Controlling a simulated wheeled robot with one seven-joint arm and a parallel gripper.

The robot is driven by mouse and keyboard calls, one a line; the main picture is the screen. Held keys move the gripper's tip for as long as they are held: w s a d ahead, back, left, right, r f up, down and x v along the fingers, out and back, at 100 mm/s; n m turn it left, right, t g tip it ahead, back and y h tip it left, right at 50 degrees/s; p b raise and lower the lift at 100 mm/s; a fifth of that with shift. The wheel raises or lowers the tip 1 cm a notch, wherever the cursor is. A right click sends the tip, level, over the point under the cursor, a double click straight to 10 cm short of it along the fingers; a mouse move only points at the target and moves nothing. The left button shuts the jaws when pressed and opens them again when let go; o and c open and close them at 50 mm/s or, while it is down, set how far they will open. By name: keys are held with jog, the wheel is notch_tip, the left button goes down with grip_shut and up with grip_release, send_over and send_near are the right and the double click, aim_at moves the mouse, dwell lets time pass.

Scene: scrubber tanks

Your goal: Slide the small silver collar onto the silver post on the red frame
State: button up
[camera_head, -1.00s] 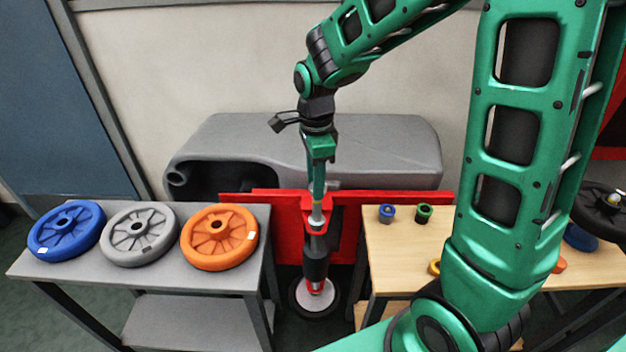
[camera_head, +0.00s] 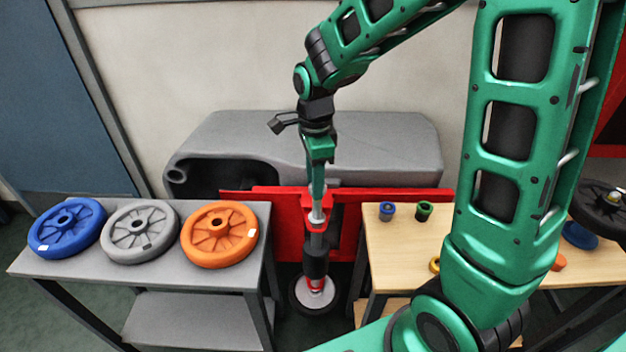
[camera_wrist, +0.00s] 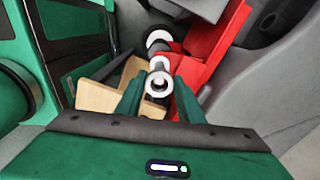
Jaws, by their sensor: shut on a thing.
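The small silver collar (camera_wrist: 159,84) is a pale ring between the fingertips of my gripper (camera_wrist: 160,92) in the wrist view. My gripper (camera_head: 317,189) is shut on it and points down over the red frame (camera_head: 345,212) in the head view. A silver cylindrical part (camera_head: 316,217), which looks like the post, stands at the frame's bracket just below the fingertips. In the wrist view another pale ring (camera_wrist: 159,62) lies just beyond the collar, close to the red frame (camera_wrist: 208,50). I cannot tell whether the collar is around the post; the fingers hide the contact.
A grey table (camera_head: 165,272) at left holds blue (camera_head: 67,228), grey (camera_head: 140,231) and orange (camera_head: 219,234) wheels. A wooden table (camera_head: 395,262) at right holds a blue cup-like part (camera_head: 387,211) and a green one (camera_head: 423,211). A grey tank (camera_head: 375,150) stands behind the frame.

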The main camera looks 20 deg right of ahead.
jog(key=shift+f, duration=0.15)
jog(key=shift+f, duration=0.35)
jog(key=shift+f, duration=0.15)
dwell(0.5)
jog(key=shift+f, duration=0.8)
jog(key=o, duration=1.2)
jog(key=shift+r, duration=1.55)
notch_tip(320, 180, up, 7)
dwell(0.3)
